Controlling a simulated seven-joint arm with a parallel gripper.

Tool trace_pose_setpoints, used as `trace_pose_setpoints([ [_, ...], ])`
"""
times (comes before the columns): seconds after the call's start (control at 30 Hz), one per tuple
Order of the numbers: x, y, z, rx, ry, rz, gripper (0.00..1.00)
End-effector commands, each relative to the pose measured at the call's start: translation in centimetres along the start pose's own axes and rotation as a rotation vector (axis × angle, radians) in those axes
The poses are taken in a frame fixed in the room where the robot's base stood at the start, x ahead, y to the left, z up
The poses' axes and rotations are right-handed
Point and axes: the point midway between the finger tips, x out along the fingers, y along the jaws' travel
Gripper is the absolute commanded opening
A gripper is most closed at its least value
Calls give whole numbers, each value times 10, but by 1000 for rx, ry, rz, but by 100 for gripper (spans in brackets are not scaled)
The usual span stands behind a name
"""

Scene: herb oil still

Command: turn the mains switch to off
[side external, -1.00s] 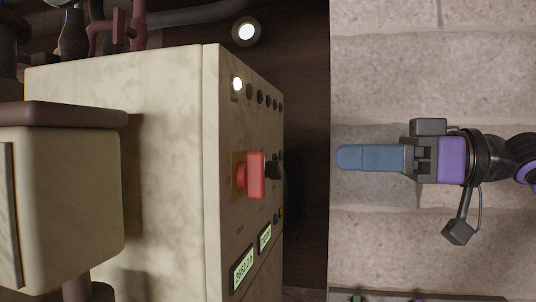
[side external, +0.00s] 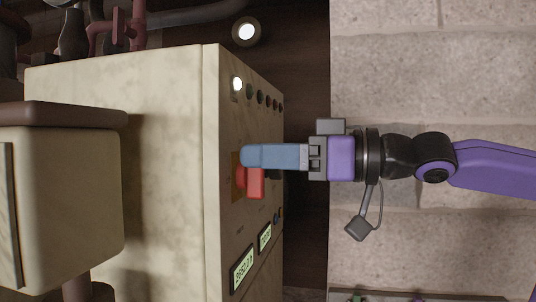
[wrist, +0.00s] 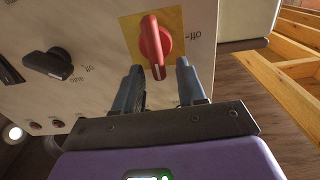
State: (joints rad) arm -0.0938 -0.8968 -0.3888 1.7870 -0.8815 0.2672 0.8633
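The mains switch is a red rotary knob (side external: 256,184) on a yellow plate on the front of a cream cabinet. In the wrist view the red knob (wrist: 154,42) points down towards my gripper, with a white mark at its tip. An upside-down "off" label (wrist: 194,36) is to the right of the knob. My gripper (wrist: 157,76) is open, with one blue finger either side of the knob's lower end and gaps visible. In the side view my gripper (side external: 247,156) covers the upper part of the knob. I cannot tell whether it touches.
A black rotary knob (wrist: 47,63) sits left of the switch in the wrist view. A lit white lamp (side external: 237,84) and several small dark ones line the panel top. Lit displays (side external: 243,269) are below. A wooden frame (wrist: 290,45) is at right.

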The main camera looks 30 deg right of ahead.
Motion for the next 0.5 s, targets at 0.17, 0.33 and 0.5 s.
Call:
trace_pose_setpoints([
  [0.17,1,0,0,0,0,1,40],
  [0.33,1,0,0,0,0,0,24],
  [0.5,1,0,1,0,-2,1,0],
])
